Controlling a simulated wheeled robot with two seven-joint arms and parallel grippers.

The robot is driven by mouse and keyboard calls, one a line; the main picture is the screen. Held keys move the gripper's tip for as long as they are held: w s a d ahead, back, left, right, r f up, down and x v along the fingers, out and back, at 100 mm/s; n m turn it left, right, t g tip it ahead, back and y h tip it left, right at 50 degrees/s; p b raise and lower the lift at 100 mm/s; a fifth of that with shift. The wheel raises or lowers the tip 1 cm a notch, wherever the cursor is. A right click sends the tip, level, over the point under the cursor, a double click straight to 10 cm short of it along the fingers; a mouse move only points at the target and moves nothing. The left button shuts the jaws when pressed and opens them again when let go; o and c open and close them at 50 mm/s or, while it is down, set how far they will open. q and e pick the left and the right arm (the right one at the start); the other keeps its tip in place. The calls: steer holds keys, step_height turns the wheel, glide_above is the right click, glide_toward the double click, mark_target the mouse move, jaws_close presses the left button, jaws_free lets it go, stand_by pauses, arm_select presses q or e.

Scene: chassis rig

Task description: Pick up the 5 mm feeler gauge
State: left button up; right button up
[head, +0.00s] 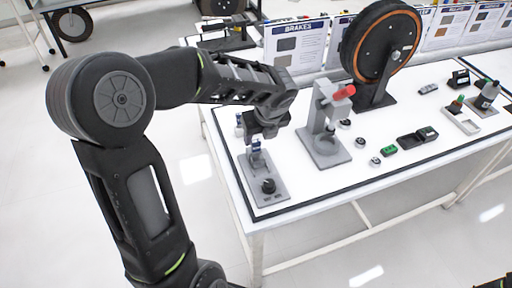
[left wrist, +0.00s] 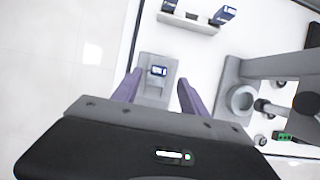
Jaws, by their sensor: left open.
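My left gripper (head: 257,139) is open above the left end of the table. In the left wrist view its two purple fingers (left wrist: 160,79) are apart. Other blue pieces (left wrist: 224,14) are on a pale rack in the wrist view. No size marking can be read, so I cannot tell which piece is the 5 mm feeler gauge.
A black knob (head: 268,186) is on the front of the grey plate. A grey press with a red handle (head: 323,125) stands just right of it. A brake wheel (head: 381,42), a green part (head: 389,150) and a black tray (head: 411,142) are farther right.

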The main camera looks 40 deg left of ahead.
mark_target(256, 141)
arm_select(q)
steer(key=x, duration=0.5)
steer(key=shift+a, duration=0.2)
steer(key=shift+c, duration=0.3)
jaws_close()
stand_by(0.4)
